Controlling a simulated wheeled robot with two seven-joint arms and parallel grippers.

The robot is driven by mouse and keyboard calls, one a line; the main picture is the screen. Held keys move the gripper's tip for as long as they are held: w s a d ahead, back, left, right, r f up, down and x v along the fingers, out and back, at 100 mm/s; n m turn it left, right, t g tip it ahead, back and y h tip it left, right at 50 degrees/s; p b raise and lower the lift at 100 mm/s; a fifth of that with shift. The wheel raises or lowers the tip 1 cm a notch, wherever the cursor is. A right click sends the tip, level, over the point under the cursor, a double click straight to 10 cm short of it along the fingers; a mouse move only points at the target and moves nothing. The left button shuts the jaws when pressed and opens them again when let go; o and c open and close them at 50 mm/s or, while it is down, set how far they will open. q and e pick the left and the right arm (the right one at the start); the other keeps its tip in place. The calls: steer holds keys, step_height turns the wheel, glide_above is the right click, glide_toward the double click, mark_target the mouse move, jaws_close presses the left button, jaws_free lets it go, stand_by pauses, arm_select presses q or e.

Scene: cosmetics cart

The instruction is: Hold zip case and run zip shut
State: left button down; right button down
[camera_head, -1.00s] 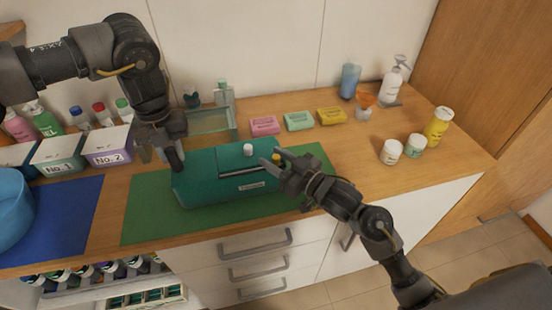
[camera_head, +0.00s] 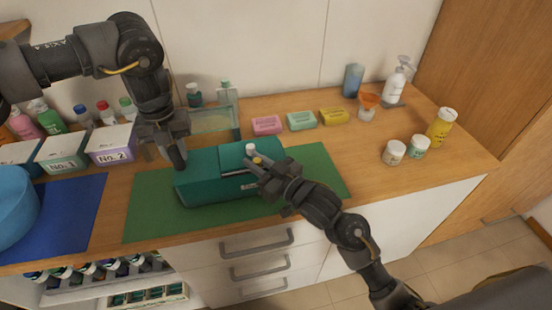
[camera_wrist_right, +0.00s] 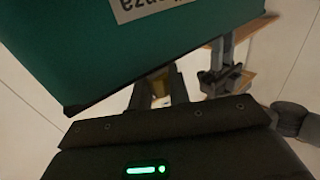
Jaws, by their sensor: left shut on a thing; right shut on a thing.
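The teal zip case (camera_head: 215,187) lies on the green mat with a dark opening along its top and a small label on its front. My left gripper (camera_head: 180,162) is shut on the case's left end. My right gripper (camera_head: 256,166) is shut on a small yellow zip pull (camera_head: 257,160) at the top front edge, right of the case's middle. In the right wrist view the yellow pull (camera_wrist_right: 160,88) shows between the fingers, beside the teal case wall (camera_wrist_right: 100,50). A white cap (camera_head: 251,147) pokes up from the top of the case.
A blue mat with a blue bowl (camera_head: 15,205) lies to the left. Labelled boxes (camera_head: 112,147) and a glass tray (camera_head: 215,122) stand behind. Pink, mint and yellow soaps (camera_head: 301,120) lie at the back. Jars (camera_head: 394,152) and bottles stand at the right; the wood between is clear.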

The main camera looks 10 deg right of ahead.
mark_target(230, 174)
steer(key=a, duration=0.7)
steer(key=c, duration=1.3)
jaws_free()
steer(key=shift+c, duration=0.2)
steer(key=v, duration=1.2)
steer(key=shift+d, duration=0.1)
arm_select(q)
steer(key=c, duration=1.1)
jaws_free()
